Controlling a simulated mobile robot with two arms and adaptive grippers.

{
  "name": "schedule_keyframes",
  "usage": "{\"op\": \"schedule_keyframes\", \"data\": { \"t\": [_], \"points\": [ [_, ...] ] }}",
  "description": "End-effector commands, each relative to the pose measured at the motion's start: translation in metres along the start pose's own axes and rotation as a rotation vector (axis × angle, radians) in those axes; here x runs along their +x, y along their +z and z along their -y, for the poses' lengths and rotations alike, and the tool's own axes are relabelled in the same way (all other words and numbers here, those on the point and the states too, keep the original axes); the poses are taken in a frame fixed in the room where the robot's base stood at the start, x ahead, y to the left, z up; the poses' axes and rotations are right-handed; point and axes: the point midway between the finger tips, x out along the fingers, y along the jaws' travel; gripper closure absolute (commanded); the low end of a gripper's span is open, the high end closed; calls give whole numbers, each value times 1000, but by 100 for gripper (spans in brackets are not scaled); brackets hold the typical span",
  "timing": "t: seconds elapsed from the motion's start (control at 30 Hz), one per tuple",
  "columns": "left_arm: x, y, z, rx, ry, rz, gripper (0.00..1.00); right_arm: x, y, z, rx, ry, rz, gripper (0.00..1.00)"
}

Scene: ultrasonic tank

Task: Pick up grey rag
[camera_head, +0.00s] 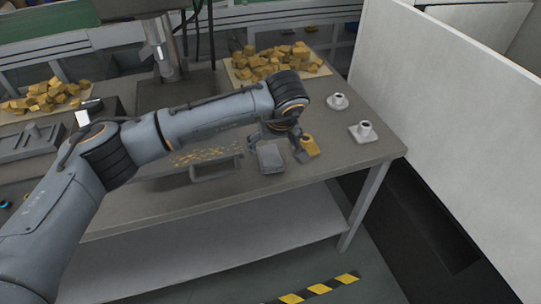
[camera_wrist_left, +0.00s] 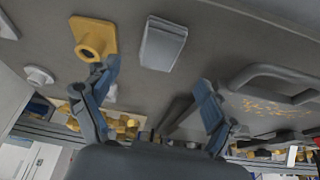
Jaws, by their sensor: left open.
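A flat grey folded rag (camera_head: 270,157) lies on the grey worktable near its front edge. It also shows in the left wrist view (camera_wrist_left: 163,44), ahead of the fingers. My left gripper (camera_head: 276,139) is above the table at the rag's far side. In the left wrist view its two fingers (camera_wrist_left: 157,74) are spread apart with nothing between them. The gripper looks clear of the rag, though the exact height is hard to tell. My right gripper is in neither view.
A yellow fitting (camera_head: 308,148) stands close to the rag's right. Two pale fittings (camera_head: 337,101) (camera_head: 363,131) stand further right. A handled tray (camera_head: 215,170) with yellow bits is left of the rag. Yellow chunks (camera_head: 275,62) lie at the back. A white partition (camera_head: 450,110) rises at right.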

Motion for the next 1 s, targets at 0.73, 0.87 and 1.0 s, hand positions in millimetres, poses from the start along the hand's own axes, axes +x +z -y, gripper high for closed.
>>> {"op": "schedule_keyframes", "data": {
  "t": [0.73,0.87,1.0],
  "points": [
    [72,1,-1,0,1,1,15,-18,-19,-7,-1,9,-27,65],
    [72,0,-1,0,1,0,15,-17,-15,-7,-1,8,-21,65],
    [72,0,-1,0,1,0,42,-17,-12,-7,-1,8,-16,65]
  ]
}}
